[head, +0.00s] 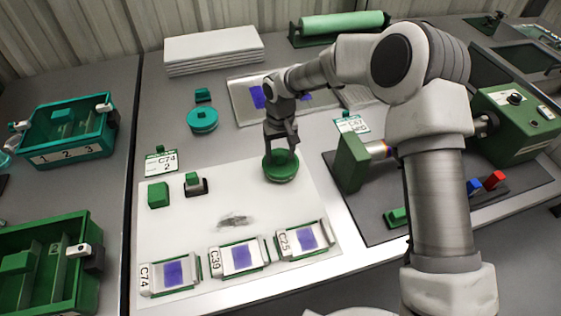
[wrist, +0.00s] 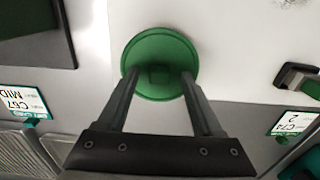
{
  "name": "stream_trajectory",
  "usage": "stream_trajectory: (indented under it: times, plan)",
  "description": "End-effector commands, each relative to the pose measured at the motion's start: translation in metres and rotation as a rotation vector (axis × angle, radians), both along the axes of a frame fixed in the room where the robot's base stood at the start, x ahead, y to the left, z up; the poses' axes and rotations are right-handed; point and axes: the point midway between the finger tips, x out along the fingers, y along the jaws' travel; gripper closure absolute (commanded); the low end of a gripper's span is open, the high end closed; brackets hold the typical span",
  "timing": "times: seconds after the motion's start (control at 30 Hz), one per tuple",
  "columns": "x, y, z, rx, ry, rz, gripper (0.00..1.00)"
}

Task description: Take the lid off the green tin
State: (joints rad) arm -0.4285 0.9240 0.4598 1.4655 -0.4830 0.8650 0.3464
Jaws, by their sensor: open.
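The green tin (head: 281,175) stands upright on the white mat, with its round green lid (wrist: 160,50) on it. A small square knob (wrist: 159,75) shows on the lid in the wrist view. My gripper (head: 281,149) points down over the tin. In the wrist view, my gripper (wrist: 159,78) is open, with one finger on each side of the knob and gaps between. I cannot tell how far down the fingertips reach or whether they touch the lid. The tin's side is mostly hidden beneath the lid.
The white mat (head: 215,200) has clear room left of the tin. Green blocks (head: 158,194) and labelled trays (head: 240,257) lie on it. A teal round tin (head: 202,120) stands behind. A green machine (head: 515,122) is at right. Green (head: 50,250) and teal (head: 70,143) bins stand left.

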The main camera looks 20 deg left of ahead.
Motion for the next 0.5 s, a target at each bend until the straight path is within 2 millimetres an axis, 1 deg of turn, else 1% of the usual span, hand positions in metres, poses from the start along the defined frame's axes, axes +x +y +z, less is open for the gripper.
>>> stream_trajectory:
  times: [0.1, 0.13, 0.5]
  plan:
    - [0.0001, 0.0000, 0.0008, 0.001, -0.001, 0.000, 0.32]
    - [0.0001, 0.0000, 0.0008, 0.001, -0.001, 0.000, 0.34]
    - [0.0001, 0.0000, 0.0009, 0.000, 0.000, 0.000, 1.00]
